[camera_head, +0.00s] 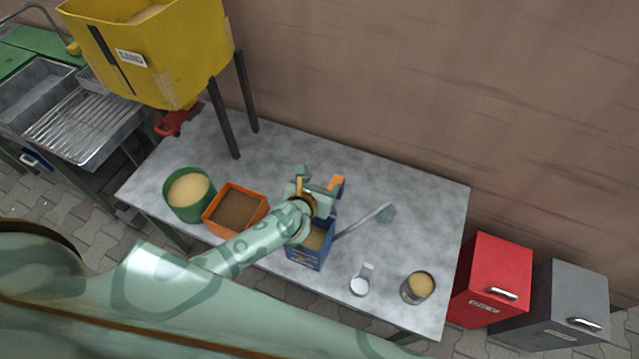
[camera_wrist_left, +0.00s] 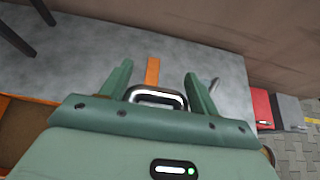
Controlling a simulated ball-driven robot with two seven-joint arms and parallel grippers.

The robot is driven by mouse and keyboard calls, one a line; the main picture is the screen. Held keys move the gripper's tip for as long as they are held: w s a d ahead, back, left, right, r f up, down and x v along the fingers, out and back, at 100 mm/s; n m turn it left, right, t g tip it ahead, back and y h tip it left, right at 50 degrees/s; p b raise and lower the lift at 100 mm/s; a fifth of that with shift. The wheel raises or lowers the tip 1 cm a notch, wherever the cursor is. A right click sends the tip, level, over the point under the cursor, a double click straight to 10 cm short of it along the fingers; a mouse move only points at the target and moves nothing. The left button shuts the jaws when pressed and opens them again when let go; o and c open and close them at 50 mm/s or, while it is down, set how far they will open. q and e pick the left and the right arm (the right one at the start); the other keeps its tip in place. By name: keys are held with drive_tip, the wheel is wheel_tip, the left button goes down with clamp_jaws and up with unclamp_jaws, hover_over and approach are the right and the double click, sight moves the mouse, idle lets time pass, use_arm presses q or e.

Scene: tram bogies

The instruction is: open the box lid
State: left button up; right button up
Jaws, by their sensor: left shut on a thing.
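My left gripper (camera_head: 320,190) is over the middle of the table, just behind the blue box. In the left wrist view its two fingers (camera_wrist_left: 158,88) stand either side of a metal handle (camera_wrist_left: 157,96), and it is shut on this handle. An orange strip (camera_wrist_left: 152,72) shows just beyond the handle, and an orange piece (camera_head: 336,183) shows beside the gripper in the head view. What the handle is fixed to is hidden. The orange box (camera_head: 208,220), with brown contents, stands open left of the gripper. The blue box (camera_head: 308,256) holds tan material and is partly hidden by my arm. My right gripper is not in view.
A green bucket (camera_head: 185,210) stands at the left. A yellow hopper (camera_head: 160,60) rises on dark legs behind. A grey scoop (camera_head: 385,214), a small white cup (camera_head: 359,286) and a tin (camera_head: 415,292) are at the right. Red (camera_head: 495,270) and grey (camera_head: 565,300) handled boxes stand beyond the table.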

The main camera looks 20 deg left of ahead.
use_arm(q)
drive_tip(key=shift+s+d+f, duration=0.2)
drive_tip(key=shift+s+f, duration=0.25)
drive_tip(key=shift+f, duration=0.2)
drive_tip(key=o, duration=1.1)
drive_tip(key=shift+w, duration=0.1)
drive_tip(key=shift+o, duration=0.2)
drive_tip(key=shift+w+r, duration=0.15)
drive_tip(key=shift+w, duration=0.1)
drive_tip(key=shift+r, duration=0.1)
drive_tip(key=shift+a, duration=0.1)
drive_tip(key=shift+s+r, duration=0.2)
drive_tip(key=shift+s, duration=0.1)
drive_tip(key=p+v, duration=0.3)
drive_tip(key=v, duration=1.2)
drive_tip(key=shift+s+r, duration=0.2)
